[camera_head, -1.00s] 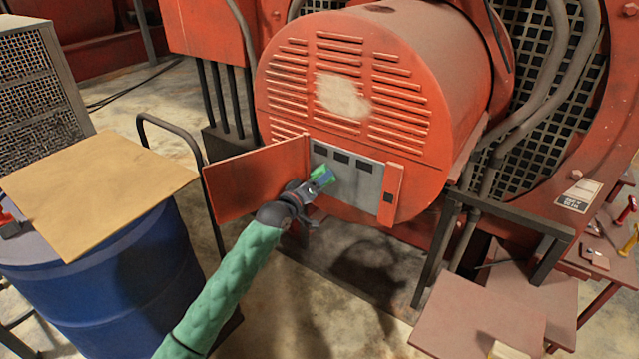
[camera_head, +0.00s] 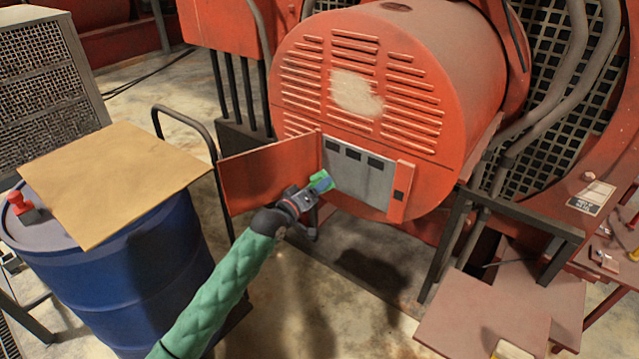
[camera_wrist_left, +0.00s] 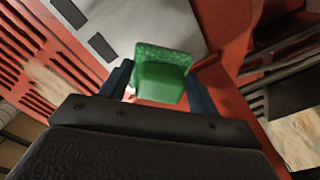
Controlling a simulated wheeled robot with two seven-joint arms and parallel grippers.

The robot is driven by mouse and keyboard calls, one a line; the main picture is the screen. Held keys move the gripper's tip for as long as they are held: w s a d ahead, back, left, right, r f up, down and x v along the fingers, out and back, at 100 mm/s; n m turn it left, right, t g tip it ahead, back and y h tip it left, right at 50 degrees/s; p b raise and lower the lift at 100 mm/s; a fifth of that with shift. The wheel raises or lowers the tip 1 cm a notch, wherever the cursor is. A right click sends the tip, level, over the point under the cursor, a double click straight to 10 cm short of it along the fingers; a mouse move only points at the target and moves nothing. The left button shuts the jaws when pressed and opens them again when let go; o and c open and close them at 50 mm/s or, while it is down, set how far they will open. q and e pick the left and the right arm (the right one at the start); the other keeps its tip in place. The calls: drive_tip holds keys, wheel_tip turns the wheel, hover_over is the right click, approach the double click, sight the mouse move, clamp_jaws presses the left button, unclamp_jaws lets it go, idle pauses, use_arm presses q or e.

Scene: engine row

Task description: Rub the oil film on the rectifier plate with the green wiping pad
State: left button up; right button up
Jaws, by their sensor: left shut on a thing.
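The grey rectifier plate (camera_head: 365,181) sits in an opening low on the round red housing, with dark rectangles along its top. It also shows in the left wrist view (camera_wrist_left: 150,24). My left gripper (camera_head: 310,193) is shut on the green wiping pad (camera_head: 321,182), at the plate's lower left. In the left wrist view the pad (camera_wrist_left: 161,75) is between the two fingers, its far face turned toward the plate. I cannot tell whether the pad touches the plate. I cannot make out an oil film. My right gripper is not in view.
An open red door (camera_head: 268,174) stands left of the plate, close to my left gripper. A red bracket (camera_head: 401,190) stands at the plate's right. A blue drum (camera_head: 150,275) with a tan board (camera_head: 115,175) stands at the left. A black frame (camera_head: 525,222) stands at the right.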

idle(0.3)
use_arm(q)
drive_tip(key=shift+p+v, duration=0.4)
drive_tip(key=shift+v, duration=1.1)
